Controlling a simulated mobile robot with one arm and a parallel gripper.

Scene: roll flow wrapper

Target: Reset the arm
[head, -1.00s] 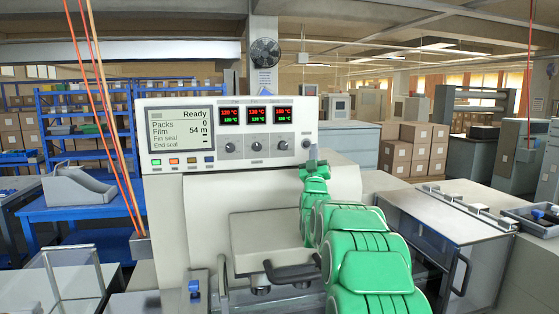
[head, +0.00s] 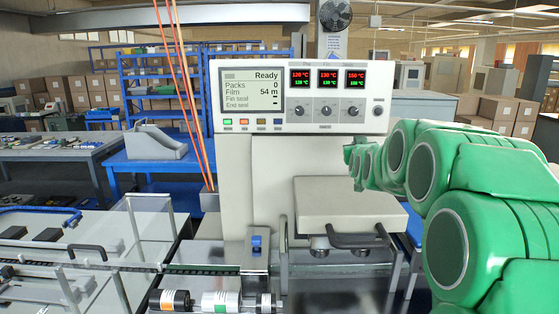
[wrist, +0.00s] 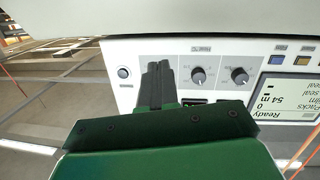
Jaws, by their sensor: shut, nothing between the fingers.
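My gripper (wrist: 158,68) shows in the wrist view with its two dark fingers together and nothing between them. They point at the wrapper's control panel, between a round button and a dial (wrist: 198,77); I cannot tell the gap to it. In the head view my green arm comes in from the right and reaches to the front of the flow wrapper (head: 235,180), just below the panel; the fingers are not clear there. The panel's screen (head: 252,90) reads Ready, Packs 0, Film 54 m.
A grey box-shaped cover with a black handle (head: 348,200) sits below the panel. An infeed chain (head: 200,269) and clear guards are at the lower left. Small rolls (head: 222,300) lie at the front. Blue shelves (head: 165,88) and a workbench (head: 40,150) stand behind left.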

